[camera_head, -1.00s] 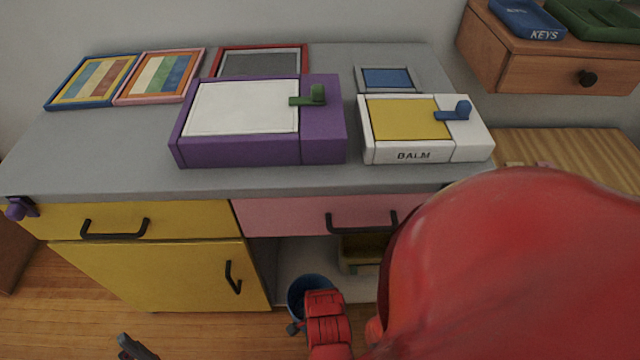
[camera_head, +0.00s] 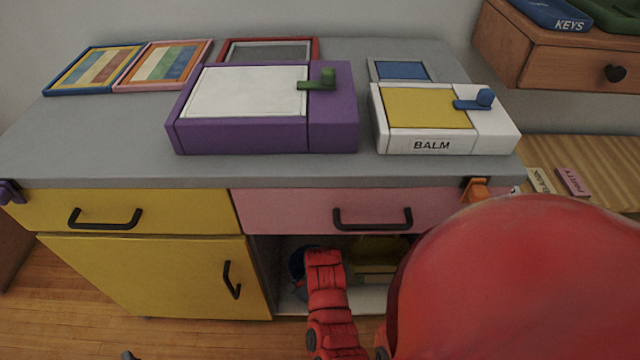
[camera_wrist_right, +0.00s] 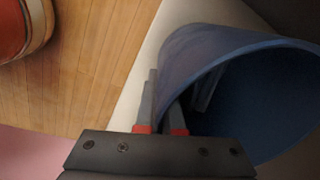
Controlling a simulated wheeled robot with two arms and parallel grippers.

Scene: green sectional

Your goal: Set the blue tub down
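The blue tub (camera_head: 297,262) is at the opening of the open compartment under the pink drawer, mostly hidden behind my red right arm. In the right wrist view the tub (camera_wrist_right: 215,42) is large and close, its hollow inside facing right. My right gripper (camera_wrist_right: 168,103) is shut on its wall, one finger on the outside and one on the inside. Whether the tub's base touches the compartment floor cannot be seen. Of my left gripper only a dark tip (camera_head: 128,355) shows at the bottom edge of the head view.
The open compartment (camera_head: 290,300) has a pale floor and a yellowish box (camera_head: 378,258) at the back right. The pink drawer (camera_head: 290,210) is above it and a yellow door (camera_head: 150,275) is to its left. A purple box (camera_head: 240,140) and a white balm box (camera_head: 450,143) stand on the grey top.

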